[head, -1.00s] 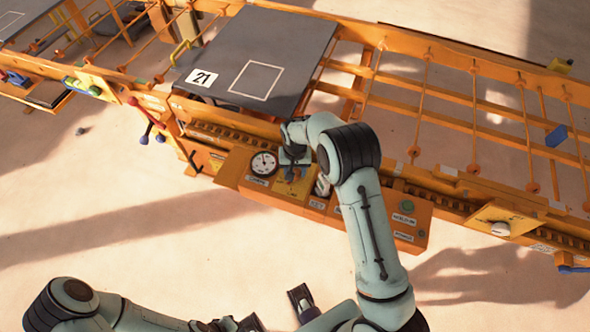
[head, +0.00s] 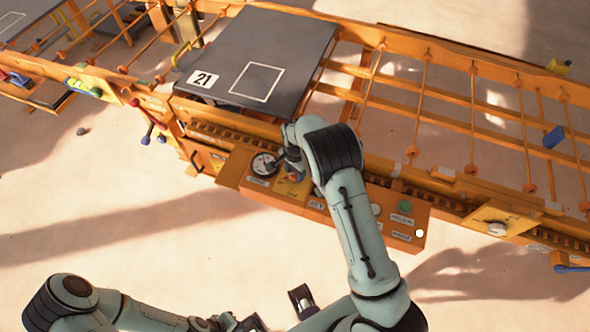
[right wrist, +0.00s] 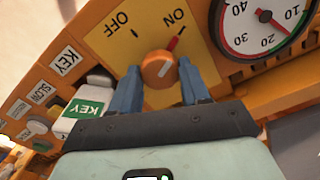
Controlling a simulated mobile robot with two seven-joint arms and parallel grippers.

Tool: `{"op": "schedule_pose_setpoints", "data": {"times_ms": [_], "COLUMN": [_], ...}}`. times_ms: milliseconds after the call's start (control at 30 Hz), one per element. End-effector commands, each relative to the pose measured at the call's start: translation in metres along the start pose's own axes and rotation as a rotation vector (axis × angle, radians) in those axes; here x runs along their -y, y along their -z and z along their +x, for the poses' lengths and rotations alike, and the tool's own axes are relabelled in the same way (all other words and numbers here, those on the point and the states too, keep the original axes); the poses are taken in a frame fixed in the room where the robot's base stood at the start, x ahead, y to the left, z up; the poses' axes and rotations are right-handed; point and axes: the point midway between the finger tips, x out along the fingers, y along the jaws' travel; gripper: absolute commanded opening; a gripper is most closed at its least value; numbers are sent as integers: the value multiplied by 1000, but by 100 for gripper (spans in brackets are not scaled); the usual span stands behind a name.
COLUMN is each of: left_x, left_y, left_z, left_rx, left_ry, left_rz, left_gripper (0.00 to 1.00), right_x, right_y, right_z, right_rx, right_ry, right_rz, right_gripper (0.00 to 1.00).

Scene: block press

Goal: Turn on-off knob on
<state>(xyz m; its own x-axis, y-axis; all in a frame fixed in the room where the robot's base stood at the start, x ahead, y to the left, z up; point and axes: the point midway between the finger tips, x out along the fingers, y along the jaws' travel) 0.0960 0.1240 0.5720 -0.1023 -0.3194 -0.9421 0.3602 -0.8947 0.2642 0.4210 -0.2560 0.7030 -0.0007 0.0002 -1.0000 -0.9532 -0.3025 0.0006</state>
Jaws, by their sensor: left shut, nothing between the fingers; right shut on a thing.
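The on-off knob (right wrist: 158,70) is a round orange knob on a yellow plate (right wrist: 100,38) in the right wrist view. The plate reads OFF and ON, and the knob's red pointer line is at the ON mark. My right gripper (right wrist: 158,82) is shut on the knob, with one blue finger on each side of it. In the head view the right gripper (head: 293,170) is at the orange control box, and my arm hides the knob. My left gripper (head: 250,322) is shut and empty at the bottom edge, partly cut off.
A round gauge (right wrist: 266,22) sits close beside the yellow plate. A white and green key piece (right wrist: 88,105) is on the other side, near white buttons. The orange control box (head: 408,218) is fixed to a conveyor frame with a dark plate (head: 225,65) marked 21.

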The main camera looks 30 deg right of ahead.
Motion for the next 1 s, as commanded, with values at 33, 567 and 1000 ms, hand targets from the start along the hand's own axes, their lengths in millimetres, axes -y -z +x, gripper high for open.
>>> {"op": "schedule_pose_setpoints", "data": {"times_ms": [33, 567, 1000], "left_x": [0, -1, -1], "left_y": [0, 0, 0], "left_z": [-1, -2, -2], "left_rx": [0, -1, -1], "left_ry": [0, 0, 0], "left_rz": [0, 0, 0], "left_gripper": [0, 0, 0], "right_x": [1, 1, 0], "right_y": [0, 0, 0], "right_z": [-1, -1, 0], "right_rx": [-1, -1, 0], "right_ry": [2, 2, 1], "right_rz": [14, 56, 53], "right_gripper": [15, 15, 71]}}
